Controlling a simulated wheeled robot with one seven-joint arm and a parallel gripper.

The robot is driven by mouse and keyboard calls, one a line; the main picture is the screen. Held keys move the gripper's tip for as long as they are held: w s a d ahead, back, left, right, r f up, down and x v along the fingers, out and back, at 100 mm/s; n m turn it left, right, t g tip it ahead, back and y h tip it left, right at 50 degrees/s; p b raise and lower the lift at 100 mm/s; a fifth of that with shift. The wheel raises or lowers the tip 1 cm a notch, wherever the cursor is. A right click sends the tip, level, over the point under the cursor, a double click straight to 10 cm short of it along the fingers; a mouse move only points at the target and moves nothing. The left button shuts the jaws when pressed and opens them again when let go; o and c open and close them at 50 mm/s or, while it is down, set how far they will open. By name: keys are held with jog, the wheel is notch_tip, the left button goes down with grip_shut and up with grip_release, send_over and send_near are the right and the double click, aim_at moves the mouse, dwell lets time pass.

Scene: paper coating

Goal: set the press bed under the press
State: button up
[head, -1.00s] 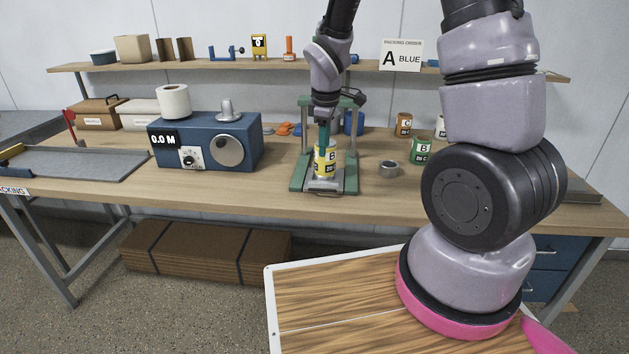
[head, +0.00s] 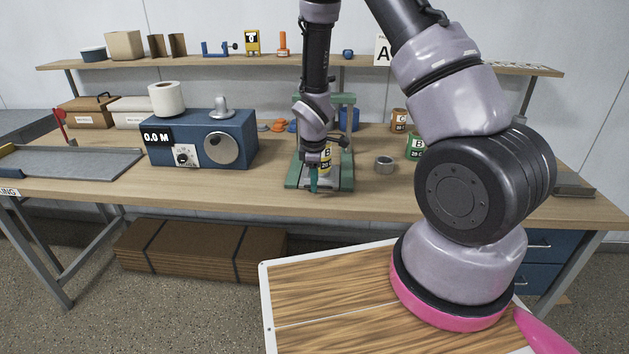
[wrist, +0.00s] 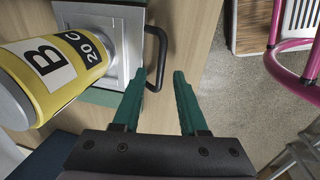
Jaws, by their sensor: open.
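The press bed (wrist: 105,45) is a pale metal plate with a black loop handle (wrist: 160,45) on its right side in the wrist view. A yellow can marked B (wrist: 65,65) is on the bed and appears tilted in that view. The green press frame (head: 348,165) stands on the bench, with the can (head: 326,163) between its posts, partly hidden by my arm. My gripper (wrist: 160,75) is open, its green fingers pointing at the handle. The handle's near end is by the left fingertip; contact cannot be told. My gripper (head: 314,180) is at the press's front in the head view.
A grey ring (head: 384,165), a green can (head: 415,147) and a brown can (head: 398,120) stand right of the press. A blue machine (head: 210,140) stands to its left. The bench (head: 240,198) is clear in front of the press.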

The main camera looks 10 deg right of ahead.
jog(key=shift+f, duration=0.15)
grip_shut()
dwell(1.4)
